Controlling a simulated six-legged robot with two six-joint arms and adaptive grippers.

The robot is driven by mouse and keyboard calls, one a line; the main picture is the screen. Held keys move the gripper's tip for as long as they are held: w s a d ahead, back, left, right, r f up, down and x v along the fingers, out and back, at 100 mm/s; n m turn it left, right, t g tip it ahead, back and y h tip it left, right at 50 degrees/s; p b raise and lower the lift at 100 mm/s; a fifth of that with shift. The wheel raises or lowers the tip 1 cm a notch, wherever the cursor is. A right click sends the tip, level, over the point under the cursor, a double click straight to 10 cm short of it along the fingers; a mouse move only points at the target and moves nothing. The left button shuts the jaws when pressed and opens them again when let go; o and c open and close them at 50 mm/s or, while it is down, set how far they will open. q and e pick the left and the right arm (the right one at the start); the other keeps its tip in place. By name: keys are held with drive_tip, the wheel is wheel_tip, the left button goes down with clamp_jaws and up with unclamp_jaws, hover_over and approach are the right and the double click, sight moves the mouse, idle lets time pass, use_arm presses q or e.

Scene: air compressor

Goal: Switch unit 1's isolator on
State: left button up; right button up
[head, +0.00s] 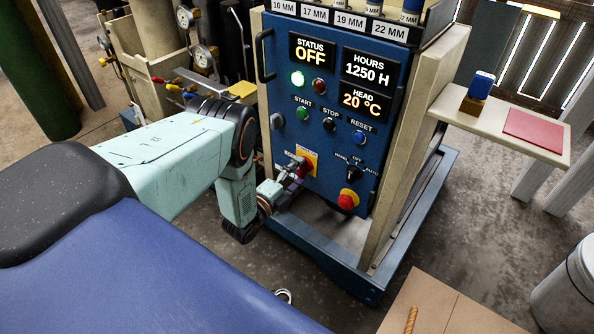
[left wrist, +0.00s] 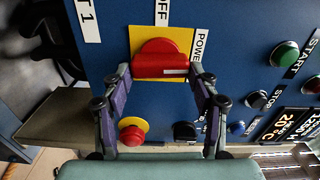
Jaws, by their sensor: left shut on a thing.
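Unit 1's isolator (head: 309,158) is a red rotary handle on a yellow plate, low on the left of the blue control panel. In the left wrist view the red handle (left wrist: 160,58) lies across the picture, with an OFF label above the plate and a label beginning POWE to its right. My left gripper (head: 294,176) reaches it from the left; its fingertips (left wrist: 161,74) are shut on the handle's two ends. The fingers partly cover the isolator in the head view. My right gripper is out of view.
A red emergency stop button (head: 347,201) and a black selector (head: 354,173) sit right of the isolator. A shelf (head: 483,122) with a blue block (head: 481,85) stands at right.

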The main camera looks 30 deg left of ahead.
use_arm(q)
drive_tip(key=shift+m, duration=0.5)
drive_tip(key=o, duration=1.1)
drive_tip(key=shift+o, duration=0.2)
drive_tip(key=s+a, duration=0.1)
drive_tip(key=s, duration=1.1)
drive_tip(key=shift+w, duration=0.1)
drive_tip(key=w, duration=0.8)
drive_tip(key=w+d, duration=0.1)
drive_tip(key=w, duration=0.3)
drive_tip(key=shift+s, duration=0.1)
